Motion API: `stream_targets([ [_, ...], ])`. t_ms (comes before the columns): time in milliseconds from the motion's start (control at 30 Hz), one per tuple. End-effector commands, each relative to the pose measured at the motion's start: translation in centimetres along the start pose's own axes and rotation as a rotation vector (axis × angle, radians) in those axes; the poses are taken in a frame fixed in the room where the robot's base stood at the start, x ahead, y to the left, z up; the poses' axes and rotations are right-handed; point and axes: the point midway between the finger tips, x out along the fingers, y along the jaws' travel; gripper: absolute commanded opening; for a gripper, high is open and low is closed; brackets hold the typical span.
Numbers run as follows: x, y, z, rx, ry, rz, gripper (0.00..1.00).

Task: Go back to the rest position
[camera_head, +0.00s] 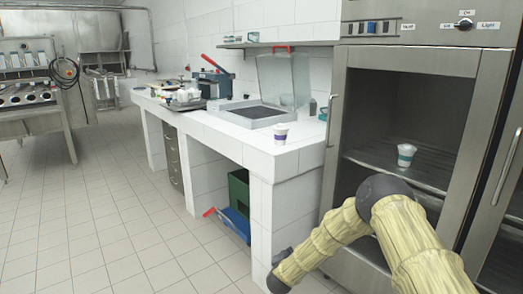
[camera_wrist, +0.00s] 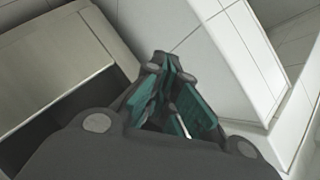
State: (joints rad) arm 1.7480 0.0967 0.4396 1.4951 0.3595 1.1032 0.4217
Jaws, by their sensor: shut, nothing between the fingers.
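My gripper (camera_wrist: 166,68) is seen from behind in the wrist view, dark grey with teal finger parts. Its fingers come together at the tips and hold nothing. It points towards a white tiled surface, and I cannot tell the gap to it. In the head view my arm, in a cream sleeve, bends down to the lower middle in front of the counter's near end. The gripper itself is cut off or hidden there.
A white tiled counter (camera_head: 290,163) holds a cup (camera_head: 280,134) at its near corner. Another cup (camera_head: 406,154) stands inside the open steel cabinet (camera_head: 366,176) at right. A green crate (camera_head: 238,190) is under the counter. The tiled floor (camera_head: 95,225) at left is clear.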

Motion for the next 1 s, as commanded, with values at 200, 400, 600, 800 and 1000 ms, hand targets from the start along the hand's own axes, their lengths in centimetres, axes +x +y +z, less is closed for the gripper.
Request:
stream_targets([
  [200, -7.0, 9.9, 4.4, -0.237, -0.211, 0.087, 0.00],
  [400, -14.5, 18.5, 6.2, -0.433, -0.400, 0.165, 0.00],
  [600, -23.0, 26.3, 6.2, -0.606, -0.591, 0.246, 0.00],
  [800, -32.4, 32.9, 4.6, -0.756, -0.785, 0.328, 0.00],
  [1000, -41.5, 37.7, 1.9, -0.873, -0.969, 0.403, 0.00],
])
